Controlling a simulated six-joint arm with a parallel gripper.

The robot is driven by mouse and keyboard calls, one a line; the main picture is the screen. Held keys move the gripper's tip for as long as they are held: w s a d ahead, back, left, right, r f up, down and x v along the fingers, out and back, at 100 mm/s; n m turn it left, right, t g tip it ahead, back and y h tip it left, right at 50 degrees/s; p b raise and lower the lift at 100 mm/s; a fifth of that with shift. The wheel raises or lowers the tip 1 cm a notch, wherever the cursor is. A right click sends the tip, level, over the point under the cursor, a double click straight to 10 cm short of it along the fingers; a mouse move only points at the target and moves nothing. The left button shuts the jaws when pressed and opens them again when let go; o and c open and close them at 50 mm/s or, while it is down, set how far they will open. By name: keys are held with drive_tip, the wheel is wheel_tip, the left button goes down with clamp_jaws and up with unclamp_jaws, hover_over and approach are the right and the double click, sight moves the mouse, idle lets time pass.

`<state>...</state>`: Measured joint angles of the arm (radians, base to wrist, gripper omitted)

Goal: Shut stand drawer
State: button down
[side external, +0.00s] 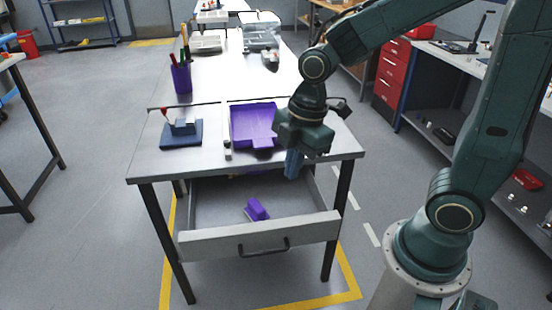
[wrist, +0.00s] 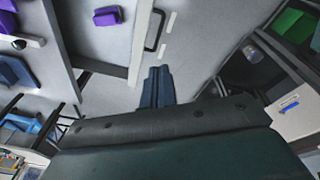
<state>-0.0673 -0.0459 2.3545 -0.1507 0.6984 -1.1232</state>
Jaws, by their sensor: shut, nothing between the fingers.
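The stand drawer (side external: 262,236) is pulled out under the table top, with a dark bar handle (side external: 264,248) on its front. A purple part (side external: 257,209) lies inside it, and this part also shows in the wrist view (wrist: 107,16). In the wrist view the drawer front (wrist: 140,45) and handle (wrist: 155,31) are at the top centre. My gripper (side external: 293,164) points down over the table's front edge, right of the drawer's middle. Its blue fingers (wrist: 157,86) are together and empty, and in the wrist view they appear apart from the drawer front.
A purple tray (side external: 253,143) and a blue block with a grey piece (side external: 181,134) stand on the table (side external: 140,170). A purple pen cup (side external: 181,78) stands farther back. The floor in front of the drawer is clear. A workbench (side external: 480,75) stands at the right.

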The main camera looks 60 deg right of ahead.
wheel_tip(320, 180, down, 6)
drive_tip(key=w+a+f+n+g, duration=0.1)
drive_tip(key=w+a+n+g, duration=0.1)
drive_tip(key=n, duration=0.3)
drive_tip(key=n+g+y, duration=0.1)
drive_tip(key=n+g, duration=0.1)
drive_tip(key=n, duration=0.5)
hover_over(270, 252)
drive_tip(key=s+a, duration=0.1)
drive_tip(key=a, duration=0.1)
wheel_tip(270, 252, down, 9)
drive_tip(key=shift+s+d+f, duration=0.1)
drive_tip(key=shift+d, duration=0.1)
drive_tip(key=shift+f, duration=0.15)
drive_tip(key=shift+w+d+f, duration=0.15)
drive_tip(key=shift+f, duration=1.95)
drive_tip(key=shift+w+d+f, duration=0.15)
drive_tip(key=shift+f, duration=1.95)
drive_tip(key=shift+w+d, duration=0.1)
